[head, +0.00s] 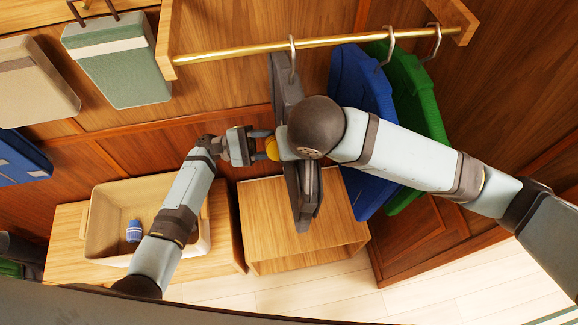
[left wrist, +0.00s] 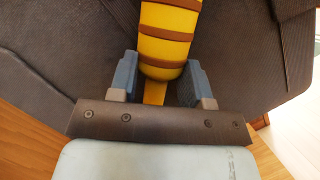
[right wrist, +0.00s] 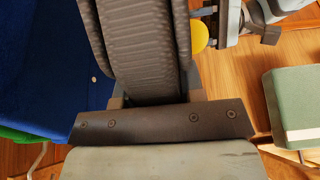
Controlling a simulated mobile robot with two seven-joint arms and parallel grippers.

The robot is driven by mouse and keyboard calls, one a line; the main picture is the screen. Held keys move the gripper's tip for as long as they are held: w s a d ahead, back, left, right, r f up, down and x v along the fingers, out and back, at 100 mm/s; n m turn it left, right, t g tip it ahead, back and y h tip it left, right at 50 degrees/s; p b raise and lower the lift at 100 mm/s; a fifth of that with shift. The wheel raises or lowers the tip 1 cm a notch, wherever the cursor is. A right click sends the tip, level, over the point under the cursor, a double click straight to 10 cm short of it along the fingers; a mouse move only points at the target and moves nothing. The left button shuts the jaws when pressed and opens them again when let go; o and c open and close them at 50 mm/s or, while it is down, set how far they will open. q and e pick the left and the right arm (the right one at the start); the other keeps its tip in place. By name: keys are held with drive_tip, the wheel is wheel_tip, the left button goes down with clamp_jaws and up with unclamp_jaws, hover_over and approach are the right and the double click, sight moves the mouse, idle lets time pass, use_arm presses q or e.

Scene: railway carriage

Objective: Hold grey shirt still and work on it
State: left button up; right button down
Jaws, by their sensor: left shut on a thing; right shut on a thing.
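The grey shirt (head: 286,88) hangs edge-on from a hook on the brass rail in the head view. My right gripper is shut on the shirt; my own wrist hides its fingers in the head view. In the right wrist view the grey ribbed fabric (right wrist: 145,50) lies between its fingers (right wrist: 152,92). My left gripper (head: 266,144) is shut on a yellow tool (head: 272,149) at the shirt's left side. In the left wrist view the tool (left wrist: 168,50) has brown bands and a narrow handle, with dark grey fabric behind it. I cannot tell whether it touches the fabric.
Blue (head: 362,110) and green (head: 420,95) garments hang close on the right. A brass rail (head: 240,54) runs above. Below are a wooden box (head: 300,250) and a beige bin (head: 98,225) holding a small blue item (head: 134,231). A green case (head: 122,72) is upper left.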

use_arm(q)
drive_tip(key=shift+a, duration=0.1)
drive_tip(key=a, duration=0.2)
drive_tip(key=shift+s+a, duration=0.35)
drive_tip(key=shift+s, duration=0.05)
use_arm(e)
drive_tip(key=shift+c, duration=1.4)
unclamp_jaws()
drive_tip(key=shift+r, duration=0.1)
drive_tip(key=shift+v, duration=4.35)
drive_tip(key=shift+s, duration=0.15)
